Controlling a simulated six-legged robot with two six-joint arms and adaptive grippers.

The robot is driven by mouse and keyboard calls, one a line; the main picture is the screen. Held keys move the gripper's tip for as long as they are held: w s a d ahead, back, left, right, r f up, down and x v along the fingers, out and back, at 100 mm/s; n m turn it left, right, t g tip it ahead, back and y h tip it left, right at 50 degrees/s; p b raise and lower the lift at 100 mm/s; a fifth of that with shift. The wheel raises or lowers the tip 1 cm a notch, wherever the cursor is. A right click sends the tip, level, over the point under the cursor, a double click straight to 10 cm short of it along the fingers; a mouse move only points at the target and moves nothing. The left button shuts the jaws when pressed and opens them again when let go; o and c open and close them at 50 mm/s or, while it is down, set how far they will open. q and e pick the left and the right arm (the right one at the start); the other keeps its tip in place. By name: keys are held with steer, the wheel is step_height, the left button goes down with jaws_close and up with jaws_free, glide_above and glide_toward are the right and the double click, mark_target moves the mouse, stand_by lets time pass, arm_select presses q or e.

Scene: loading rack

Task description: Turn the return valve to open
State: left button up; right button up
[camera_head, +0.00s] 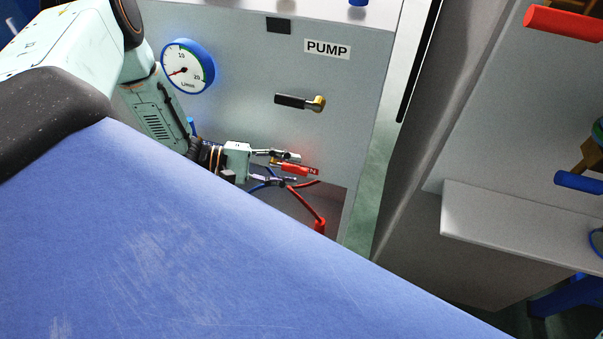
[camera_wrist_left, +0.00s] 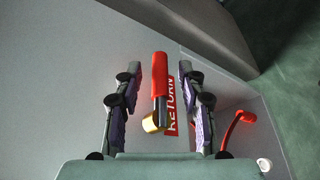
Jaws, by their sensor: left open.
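The return valve has a red lever handle (camera_wrist_left: 160,75) and a brass body (camera_wrist_left: 151,123), seen in the left wrist view. A red RETURN label (camera_wrist_left: 171,110) is on the panel beside it, partly hidden by the handle and a finger. My left gripper (camera_wrist_left: 160,92) is open, with one finger on each side of the handle and visible gaps to both. In the head view my left gripper (camera_head: 278,167) reaches in from the left at the panel's lower part, and its fingers partly cover the valve (camera_head: 293,169). My right gripper is not in view.
The grey panel (camera_head: 240,110) carries a blue-rimmed gauge (camera_head: 187,66), a PUMP label (camera_head: 327,49) and a black-handled brass valve (camera_head: 300,102) above my gripper. A bent red part (camera_wrist_left: 235,125) is right of the label. A grey ledge (camera_head: 520,225) stands at the right.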

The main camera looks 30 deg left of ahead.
mark_target(288, 169)
arm_select(q)
steer(key=shift+b+x, duration=0.45)
steer(key=shift+x, duration=1.05)
jaws_close()
